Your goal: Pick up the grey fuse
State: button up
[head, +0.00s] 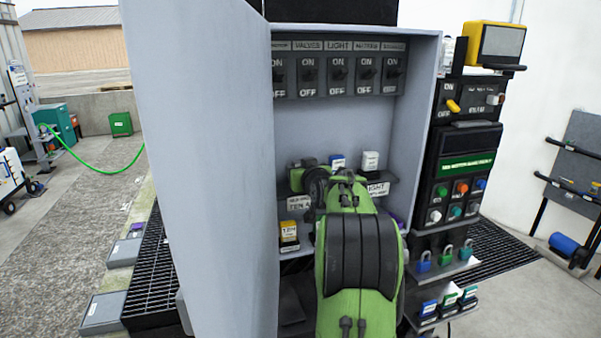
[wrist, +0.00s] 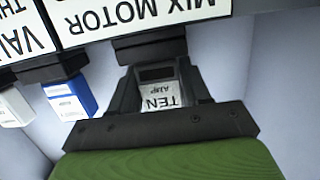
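In the wrist view, which is upside down, a fuse with a pale grey "TEN AMP" face (wrist: 160,97) sits under the "MIX MOTOR" label at a dark holder. My gripper (wrist: 158,85) has one dark finger on each side of this fuse. Whether the fingers press on it or stand slightly apart I cannot tell. In the head view my gripper (head: 300,178) reaches into the open cabinet at the left of the small shelf, above the "TEN AMP" label. The arm and gripper hide the fuse there.
A blue-and-white fuse (head: 338,161) and a white fuse (head: 370,160) stand along the same shelf. A yellow-topped fuse (head: 289,235) sits lower left. The cabinet door (head: 205,170) stands open on the left. Switches (head: 338,75) line the top. A button panel (head: 462,190) is outside right.

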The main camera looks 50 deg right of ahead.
jog(key=c, duration=0.5)
jog(key=shift+o, duration=0.2)
jog(key=shift+r, duration=0.3)
jog(key=r, duration=0.3)
jog(key=shift+s+a+b, duration=0.1)
jog(key=shift+s+b, duration=0.15)
jog(key=shift+b, duration=0.15)
jog(key=f+b+v, duration=0.1)
jog(key=b+v, duration=0.1)
jog(key=v, duration=0.6)
jog(key=f+b+v, duration=0.2)
jog(key=b+v, duration=0.1)
jog(key=v, duration=0.6)
jog(key=shift+s+a+f, duration=0.2)
jog(key=shift+s+a, duration=0.05)
jog(key=shift+s, duration=0.05)
